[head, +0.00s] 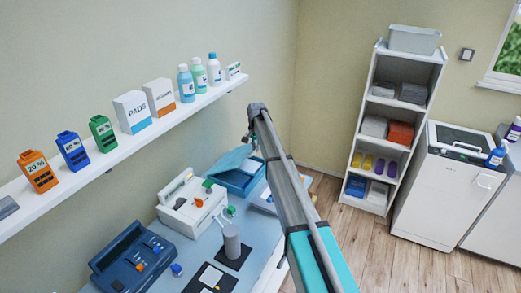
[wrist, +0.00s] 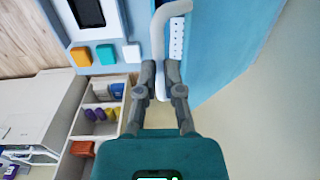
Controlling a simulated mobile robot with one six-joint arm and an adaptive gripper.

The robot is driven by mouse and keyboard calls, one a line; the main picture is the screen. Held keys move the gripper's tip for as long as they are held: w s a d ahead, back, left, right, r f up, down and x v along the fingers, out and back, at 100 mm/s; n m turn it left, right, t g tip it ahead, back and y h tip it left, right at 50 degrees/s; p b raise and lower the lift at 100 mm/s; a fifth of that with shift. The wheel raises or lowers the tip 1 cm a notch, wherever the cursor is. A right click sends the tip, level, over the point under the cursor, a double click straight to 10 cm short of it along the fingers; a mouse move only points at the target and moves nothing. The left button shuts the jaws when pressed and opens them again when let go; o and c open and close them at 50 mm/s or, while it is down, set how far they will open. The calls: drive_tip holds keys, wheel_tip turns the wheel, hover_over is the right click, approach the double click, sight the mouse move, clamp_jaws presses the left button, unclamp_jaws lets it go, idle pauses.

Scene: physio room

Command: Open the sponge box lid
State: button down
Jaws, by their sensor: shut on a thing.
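The sponge box (head: 238,181) is a blue box on the table against the wall in the head view. Its lid (head: 229,160) is raised and tilted, so the box stands partly open. In the wrist view the lid (wrist: 215,45) is a large blue panel at the upper right. A white curved handle (wrist: 158,28) runs along it. My gripper (wrist: 163,88) is shut on the end of this handle. In the head view my gripper (head: 251,140) is small and partly hidden by my arm, just above the lid.
A white device (head: 193,205), a dark blue device (head: 135,262) and a grey cup (head: 231,243) stand on the table near the box. A wall shelf (head: 120,152) with bottles and cartons runs above. A white shelf unit (head: 377,130) stands across the floor.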

drive_tip(key=w+a+r+p, duration=0.3)
drive_tip(key=a+r+p, duration=0.1)
drive_tip(key=a+r, duration=0.2)
drive_tip(key=shift+a+p, duration=0.25)
drive_tip(key=shift+p, duration=0.15)
drive_tip(key=c, duration=0.7)
unclamp_jaws()
drive_tip(key=shift+w+a+f, duration=0.2)
drive_tip(key=shift+w+f, duration=0.1)
drive_tip(key=shift+w, duration=0.05)
drive_tip(key=shift+d, duration=0.1)
drive_tip(key=shift+r, duration=0.1)
drive_tip(key=shift+r, duration=0.1)
